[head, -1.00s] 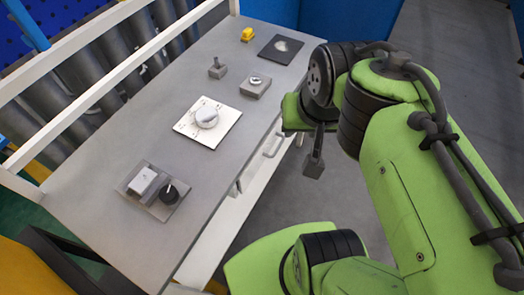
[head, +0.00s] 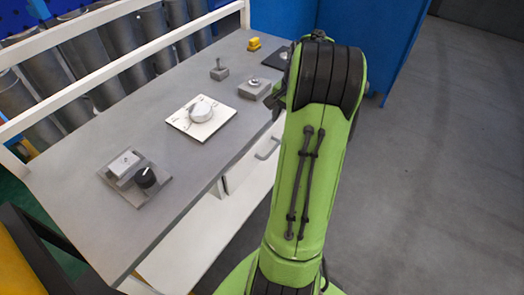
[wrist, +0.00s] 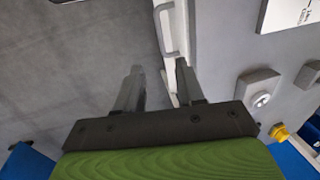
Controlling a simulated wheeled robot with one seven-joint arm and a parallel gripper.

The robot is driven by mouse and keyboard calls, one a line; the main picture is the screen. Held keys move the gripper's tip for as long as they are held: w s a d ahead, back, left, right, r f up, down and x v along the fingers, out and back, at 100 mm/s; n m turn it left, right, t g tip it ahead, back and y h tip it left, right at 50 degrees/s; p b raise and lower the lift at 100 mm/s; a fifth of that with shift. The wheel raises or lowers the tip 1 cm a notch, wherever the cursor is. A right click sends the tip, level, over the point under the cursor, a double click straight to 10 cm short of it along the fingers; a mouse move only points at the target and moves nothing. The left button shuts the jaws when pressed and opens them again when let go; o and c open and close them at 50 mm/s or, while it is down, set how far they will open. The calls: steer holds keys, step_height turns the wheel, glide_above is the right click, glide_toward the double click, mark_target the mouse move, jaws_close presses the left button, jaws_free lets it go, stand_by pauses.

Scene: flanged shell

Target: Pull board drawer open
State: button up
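The table (head: 75,160) has a white drawer front (head: 240,172) along its near edge, with a grey bar handle (head: 268,149). In the wrist view a handle (wrist: 166,31) shows on the white front, ahead of my gripper. My gripper (wrist: 160,78) is open. Its two dark fingers are apart, with floor and the white table front seen between them. Nothing is clearly held. In the head view my green arm hides most of the gripper and part of the table's front edge. Whether a finger touches the front cannot be told.
On the tabletop are a white plate with a round knob (head: 201,113), a switch block with a black knob (head: 135,178), a small lever (head: 219,70), a grey button box (head: 254,88) and a yellow piece (head: 254,44). Open floor (head: 420,190) lies right. A blue partition (head: 375,45) stands behind.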

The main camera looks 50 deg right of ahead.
mark_target(272, 151)
steer(key=w+f+b, duration=0.1)
steer(key=f, duration=0.3)
steer(key=w+f+b, duration=0.1)
steer(key=f+b, duration=0.1)
steer(key=f, duration=0.3)
steer(key=w+f+b, duration=0.1)
steer(key=f+b, duration=0.1)
steer(key=f, duration=0.3)
steer(key=shift+a+f, duration=0.15)
steer(key=shift+f, duration=0.1)
steer(key=shift+s, duration=0.1)
jaws_close()
